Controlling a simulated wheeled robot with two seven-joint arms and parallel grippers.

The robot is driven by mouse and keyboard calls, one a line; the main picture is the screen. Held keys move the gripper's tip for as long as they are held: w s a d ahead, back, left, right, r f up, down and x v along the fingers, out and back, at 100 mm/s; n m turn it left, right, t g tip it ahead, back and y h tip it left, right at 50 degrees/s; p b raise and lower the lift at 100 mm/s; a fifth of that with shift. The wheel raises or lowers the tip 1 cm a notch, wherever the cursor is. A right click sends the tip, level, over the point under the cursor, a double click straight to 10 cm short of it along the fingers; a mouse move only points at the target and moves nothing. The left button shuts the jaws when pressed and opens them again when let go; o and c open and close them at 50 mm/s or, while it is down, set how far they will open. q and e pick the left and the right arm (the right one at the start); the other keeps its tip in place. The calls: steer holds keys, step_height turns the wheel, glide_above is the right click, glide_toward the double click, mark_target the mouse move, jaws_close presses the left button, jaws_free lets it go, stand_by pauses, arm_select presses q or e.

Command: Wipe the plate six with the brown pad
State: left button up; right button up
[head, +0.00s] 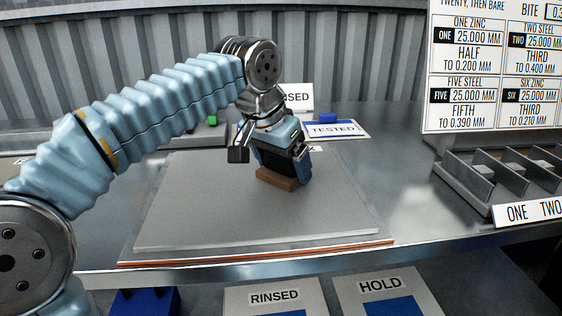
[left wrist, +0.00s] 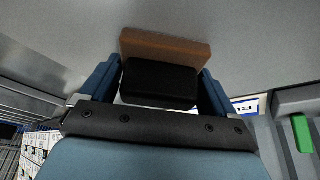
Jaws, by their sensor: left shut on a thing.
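The brown pad (head: 278,179) is a flat brown block under my left gripper (head: 284,166). It sits at or just above the upper right part of a large grey plate (head: 200,212); exact contact is hard to tell. In the left wrist view the brown pad (left wrist: 165,46) lies beyond a black grip block (left wrist: 160,84), with the blue fingers on both sides of that block. My left gripper is shut on the pad by this block. My right gripper is not in view.
The plate lies on an orange-edged layer (head: 260,255) on a metal bench. A divided rack (head: 500,180) is at right, below a sign board (head: 494,65). RINSED (head: 275,297) and HOLD (head: 380,285) cards lie in front, lower down.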

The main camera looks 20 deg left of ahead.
mark_target(262, 186)
arm_select(q)
steer(key=shift+s+a+b, duration=0.3)
steer(key=shift+s+a, duration=0.15)
steer(key=shift+s, duration=0.45)
steer(key=shift+s+a+b, duration=0.35)
steer(key=shift+s+a, duration=0.1)
steer(key=shift+s, duration=0.4)
steer(key=shift+s+a+b, duration=0.3)
steer(key=shift+s+a, duration=0.15)
steer(key=shift+s, duration=0.45)
step_height(262, 186, up, 3)
steer(key=p, duration=0.3)
steer(key=shift+b, duration=0.35)
steer(key=shift+r, duration=2)
